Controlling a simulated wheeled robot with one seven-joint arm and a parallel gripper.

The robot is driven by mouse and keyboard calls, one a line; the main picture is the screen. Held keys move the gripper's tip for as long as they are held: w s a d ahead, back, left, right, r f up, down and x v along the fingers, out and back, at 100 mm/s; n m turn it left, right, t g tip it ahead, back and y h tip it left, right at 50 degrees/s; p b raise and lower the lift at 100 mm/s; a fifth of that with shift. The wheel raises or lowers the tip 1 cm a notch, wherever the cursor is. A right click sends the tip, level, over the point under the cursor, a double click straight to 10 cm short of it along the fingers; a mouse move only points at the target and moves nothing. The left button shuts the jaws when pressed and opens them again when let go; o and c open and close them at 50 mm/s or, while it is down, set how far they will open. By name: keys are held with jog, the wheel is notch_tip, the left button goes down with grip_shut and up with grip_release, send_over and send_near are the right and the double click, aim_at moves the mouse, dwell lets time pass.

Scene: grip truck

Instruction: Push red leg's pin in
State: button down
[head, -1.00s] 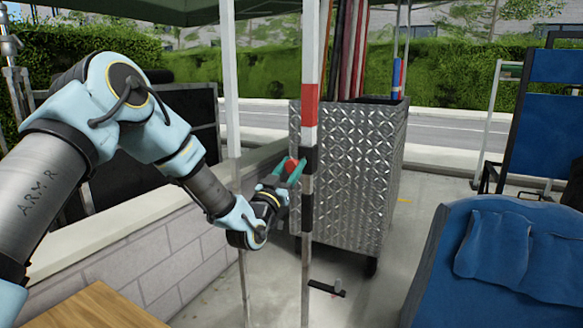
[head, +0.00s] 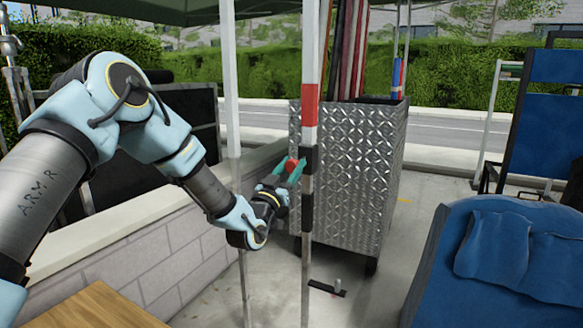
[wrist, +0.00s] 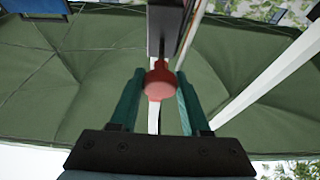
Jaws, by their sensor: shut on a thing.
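The red leg (head: 310,105) is an upright white pole with a red band, in the middle of the head view. A black collar (head: 309,160) sits on it below the band. The pin's round red knob (wrist: 160,82) lies between the two teal fingers of my gripper (wrist: 158,104), which is shut on it. In the head view my gripper (head: 291,169) is at the left side of the collar, with the red knob at its tips. A dark bar stands just beyond the knob in the wrist view. The pin's shaft is hidden, so its depth cannot be told.
A metal tread-plate cart (head: 350,180) with several poles stands close behind the leg. A second white leg (head: 231,90) and a low block wall (head: 160,245) are at the left. A blue padded thing (head: 500,265) is at the lower right. A green canopy (wrist: 80,100) is overhead.

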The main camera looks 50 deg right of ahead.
aim_at(298, 161)
jog(key=d+b, duration=0.1)
jog(key=d, duration=0.1)
jog(key=w+d+b, duration=0.1)
jog(key=d+b, duration=0.1)
jog(key=shift+f, duration=0.2)
jog(key=shift+w+d, duration=0.1)
jog(key=shift+d, duration=0.15)
jog(key=shift+r, duration=0.3)
jog(key=shift+c, duration=1.9)
grip_release()
jog(key=shift+d+f, duration=0.1)
jog(key=shift+d, duration=0.05)
jog(key=b+v, duration=0.2)
jog(key=v, duration=0.8)
jog(key=shift+a+b, duration=0.3)
jog(key=shift+a, duration=0.1)
